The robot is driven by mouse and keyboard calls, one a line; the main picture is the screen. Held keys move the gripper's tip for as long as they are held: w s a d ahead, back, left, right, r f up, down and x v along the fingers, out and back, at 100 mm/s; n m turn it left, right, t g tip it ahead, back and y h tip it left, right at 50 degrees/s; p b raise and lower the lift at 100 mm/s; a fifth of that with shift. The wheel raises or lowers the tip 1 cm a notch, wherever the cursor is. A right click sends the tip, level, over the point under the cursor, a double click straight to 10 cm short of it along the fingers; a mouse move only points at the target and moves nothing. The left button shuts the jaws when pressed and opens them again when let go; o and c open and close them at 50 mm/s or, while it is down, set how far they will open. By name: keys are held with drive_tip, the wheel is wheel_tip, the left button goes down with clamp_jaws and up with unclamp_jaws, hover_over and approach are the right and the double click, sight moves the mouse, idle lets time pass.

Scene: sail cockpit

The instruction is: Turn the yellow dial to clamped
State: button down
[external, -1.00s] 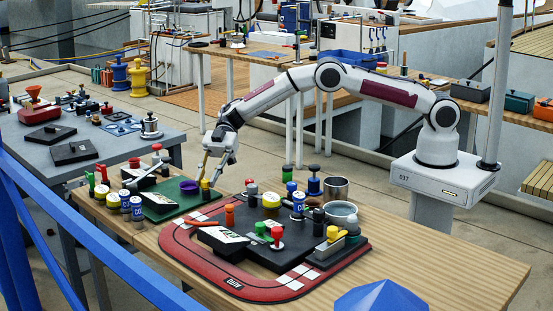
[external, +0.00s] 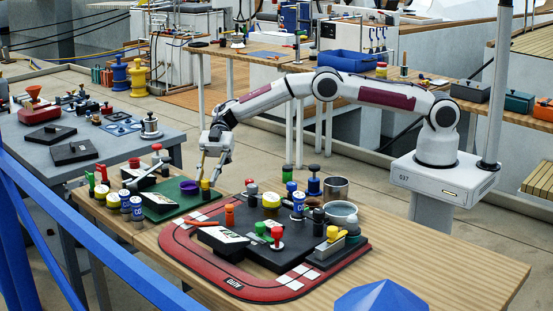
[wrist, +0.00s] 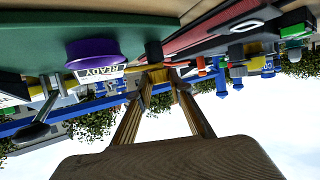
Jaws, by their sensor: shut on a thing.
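The yellow dial (external: 205,184) is a small yellow piece on a dark post at the right end of a green board (external: 170,205). My gripper (external: 207,177) points down over it, with the fingers shut on it. In the wrist view, which looks upside down, my fingertips (wrist: 158,73) meet at the dial's dark post (wrist: 153,52). The fingers hide most of the yellow part, and I cannot read its setting or any clamped mark.
A purple round piece (external: 189,186) with a label reading READY (wrist: 98,72) stands close beside the dial on the green board. A dark board (external: 290,257) with several coloured knobs lies to the right inside a red track (external: 180,262). Bare wood is at the front right.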

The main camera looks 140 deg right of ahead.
drive_tip(key=c, duration=1.8)
unclamp_jaws()
drive_tip(key=shift+a+r, duration=0.1)
drive_tip(key=shift+s, duration=0.1)
drive_tip(key=v, duration=1.2)
